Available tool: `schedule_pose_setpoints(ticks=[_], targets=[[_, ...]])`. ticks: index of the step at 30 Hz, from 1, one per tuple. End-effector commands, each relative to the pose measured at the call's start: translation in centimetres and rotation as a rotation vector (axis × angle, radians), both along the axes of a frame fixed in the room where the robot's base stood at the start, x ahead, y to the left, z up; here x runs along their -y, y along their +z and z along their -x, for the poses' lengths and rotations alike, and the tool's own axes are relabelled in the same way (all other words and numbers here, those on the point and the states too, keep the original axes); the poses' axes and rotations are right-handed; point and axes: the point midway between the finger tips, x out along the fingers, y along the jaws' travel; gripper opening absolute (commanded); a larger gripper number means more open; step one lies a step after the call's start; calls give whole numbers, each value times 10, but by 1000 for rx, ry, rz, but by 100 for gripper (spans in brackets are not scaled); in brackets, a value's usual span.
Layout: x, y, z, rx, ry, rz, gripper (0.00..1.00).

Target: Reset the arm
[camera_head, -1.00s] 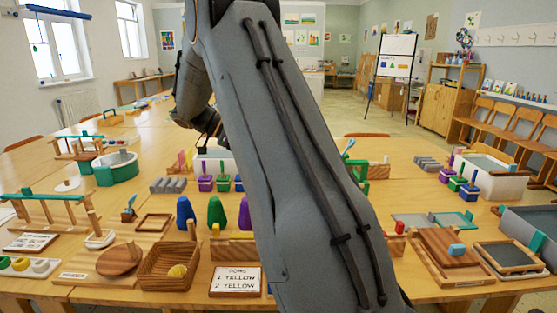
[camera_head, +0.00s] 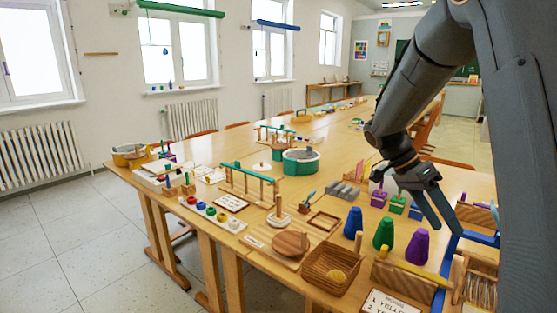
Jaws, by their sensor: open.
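My gripper (camera_head: 437,218) hangs from my dark grey arm at the right of the head view. Its fingers are open and point down, with nothing seen between them. It is over the right part of the long wooden table (camera_head: 222,232), above and right of the green cone (camera_head: 384,233) and the purple cone (camera_head: 417,246). My arm fills the right edge and hides part of the table and room there.
Near the gripper are a blue cone (camera_head: 353,222), a wicker basket (camera_head: 331,268) with a yellow ball, a lettered card (camera_head: 388,303) and a green round tub (camera_head: 301,160). The floor (camera_head: 70,240) at left is clear.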

Motion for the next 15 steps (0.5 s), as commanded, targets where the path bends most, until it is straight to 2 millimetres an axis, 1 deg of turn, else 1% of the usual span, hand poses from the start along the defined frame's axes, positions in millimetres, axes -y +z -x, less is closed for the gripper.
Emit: schedule_pose_setpoints(ticks=[1,5,6,12,15], targets=[[-17,-4,13,-24,86,-88,53],[-60,-22,42,-75,337,-318,53],[-74,-28,51,-84,417,-382,53],[-136,-47,99,-92,822,-635,53],[-162,-54,123,-80,1016,-714,53]])
